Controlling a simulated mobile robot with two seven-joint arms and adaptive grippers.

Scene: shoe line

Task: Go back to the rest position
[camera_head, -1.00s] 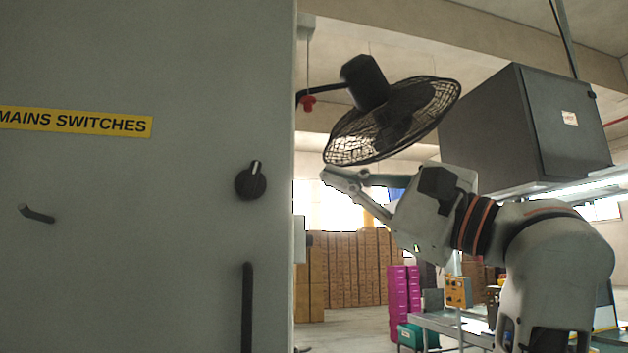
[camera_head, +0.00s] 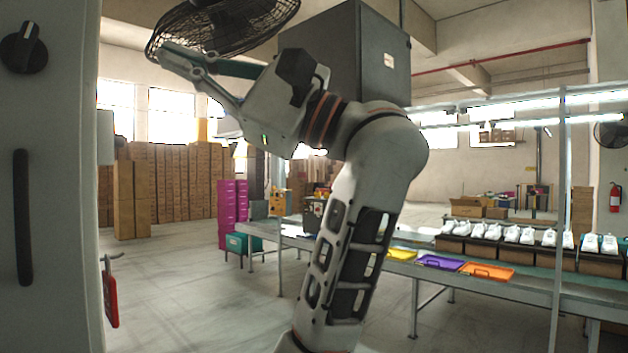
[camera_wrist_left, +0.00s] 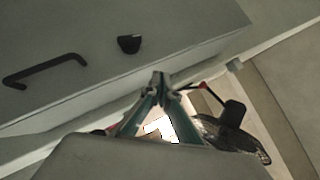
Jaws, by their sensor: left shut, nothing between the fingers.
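My left gripper (camera_head: 166,54) is raised in the upper left of the head view, at the end of my bent arm. Its fingers point up and left, in line with a black fan (camera_head: 250,22). The left wrist view shows its two fingertips (camera_wrist_left: 160,78) closed together with nothing between them. A grey cabinet (camera_head: 60,130) stands at the left edge, with a black knob (camera_head: 22,46) and a long black handle (camera_head: 22,215). The cabinet (camera_wrist_left: 120,85) fills the upper left of the wrist view. A gap separates gripper and cabinet in the head view. My right gripper is not visible.
A dark box (camera_head: 345,60) hangs behind my arm. A long bench (camera_head: 470,283) at the right holds yellow, purple and orange trays and several white shoes. Stacked cartons (camera_head: 170,185) stand at the back left. The floor (camera_head: 190,290) between cabinet and bench looks clear.

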